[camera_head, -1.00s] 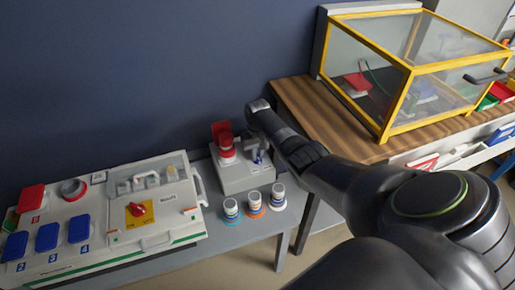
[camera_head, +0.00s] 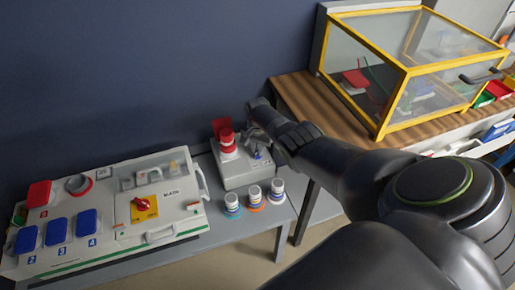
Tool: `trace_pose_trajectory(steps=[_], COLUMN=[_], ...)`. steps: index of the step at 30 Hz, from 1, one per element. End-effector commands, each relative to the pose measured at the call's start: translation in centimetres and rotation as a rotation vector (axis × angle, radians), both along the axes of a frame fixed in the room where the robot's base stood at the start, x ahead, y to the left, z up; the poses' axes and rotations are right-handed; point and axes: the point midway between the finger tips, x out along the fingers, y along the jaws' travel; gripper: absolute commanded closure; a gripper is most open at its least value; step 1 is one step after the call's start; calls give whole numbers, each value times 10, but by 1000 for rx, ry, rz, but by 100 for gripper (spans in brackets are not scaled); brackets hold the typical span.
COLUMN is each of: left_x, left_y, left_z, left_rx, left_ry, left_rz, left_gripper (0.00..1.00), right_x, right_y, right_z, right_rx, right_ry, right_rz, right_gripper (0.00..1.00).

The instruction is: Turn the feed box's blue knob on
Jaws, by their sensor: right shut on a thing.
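The feed box (camera_head: 238,174) is a small grey box on the table's back edge, with a red stacked knob or plug (camera_head: 227,143) and a red flap (camera_head: 221,125) on its top left. My right gripper (camera_head: 258,150) reaches in from the right over the box's top right. It is shut on the blue knob, which is mostly hidden by the fingers; only a small dark blue bit shows at their tips. Whether the knob has turned cannot be told. My left gripper is not in view.
Three small banded cylinders (camera_head: 254,196) stand in front of the feed box. A white panel box (camera_head: 160,235) with a red rotary switch (camera_head: 141,204) and blue covers (camera_head: 56,231) lies left. A yellow-framed clear case (camera_head: 395,130) stands on a wooden table (camera_head: 300,90) at right.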

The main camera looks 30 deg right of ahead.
Motion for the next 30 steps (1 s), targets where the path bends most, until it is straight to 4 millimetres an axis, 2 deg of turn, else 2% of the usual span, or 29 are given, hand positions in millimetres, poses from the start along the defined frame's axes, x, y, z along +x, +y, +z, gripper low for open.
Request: trace_pose_trajectory(steps=[17,18,23,30], left_x=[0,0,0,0], left_y=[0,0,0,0], left_z=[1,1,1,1], left_rx=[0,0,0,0], left_ry=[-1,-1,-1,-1], left_rz=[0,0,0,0], left_gripper=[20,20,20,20], right_x=[1,1,1,0], right_y=[0,0,0,0], right_z=[0,0,0,0], right_rx=[-1,-1,-1,0], right_ry=[-3,-3,-2,-1], right_rz=[-38,-38,-38,-37], right_gripper=[100,88,67,67])
